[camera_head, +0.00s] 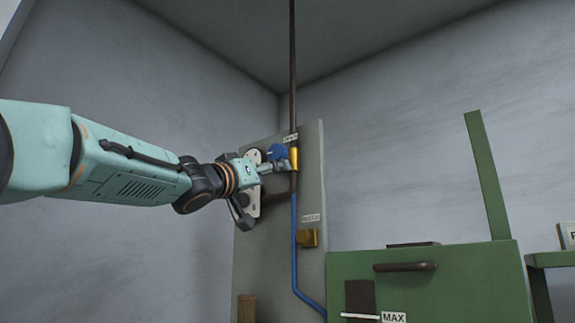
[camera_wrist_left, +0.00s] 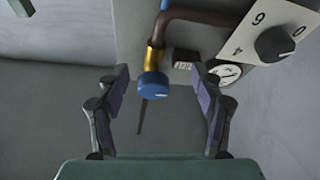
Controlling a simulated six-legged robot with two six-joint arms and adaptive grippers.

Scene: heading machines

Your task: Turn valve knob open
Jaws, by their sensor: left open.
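The valve knob (camera_wrist_left: 153,85) is a round blue knob on a brass valve body (camera_wrist_left: 154,58), which joins a brown pipe. In the left wrist view it sits between the two fingers of my left gripper (camera_wrist_left: 160,108), with a gap to each finger. The fingers are open and do not touch it. In the head view the blue knob (camera_head: 278,152) is at the upper part of the grey panel, just beyond my left gripper (camera_head: 272,165), which partly overlaps the area around it. My right gripper is not in view.
The grey panel (camera_head: 310,190) also carries a black dial knob (camera_wrist_left: 274,44) on a numbered plate, a round gauge (camera_wrist_left: 225,73), a brass-coloured box (camera_head: 309,238) and a blue pipe (camera_head: 295,255). A green cabinet (camera_head: 450,285) with a handle stands at the lower right.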

